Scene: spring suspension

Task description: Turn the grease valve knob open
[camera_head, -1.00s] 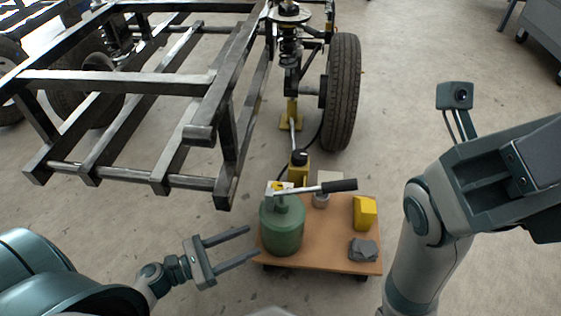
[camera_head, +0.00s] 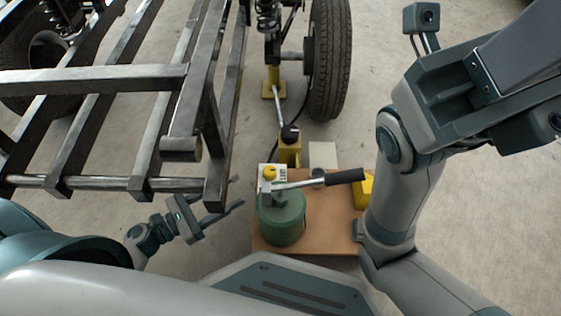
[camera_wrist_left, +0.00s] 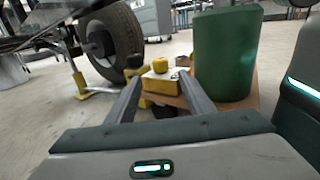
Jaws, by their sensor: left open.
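The green canister (camera_wrist_left: 227,52) stands to the right there. My right arm is folded at the right; its gripper is not visible.
The canister stands on a brown-topped cart (camera_head: 330,235) with a yellow block (camera_head: 364,188). A yellow pump unit (camera_head: 290,150) is behind it. The dark metal frame (camera_head: 215,150) is close above and left of my left gripper. A tyre (camera_head: 330,65) stands farther back.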

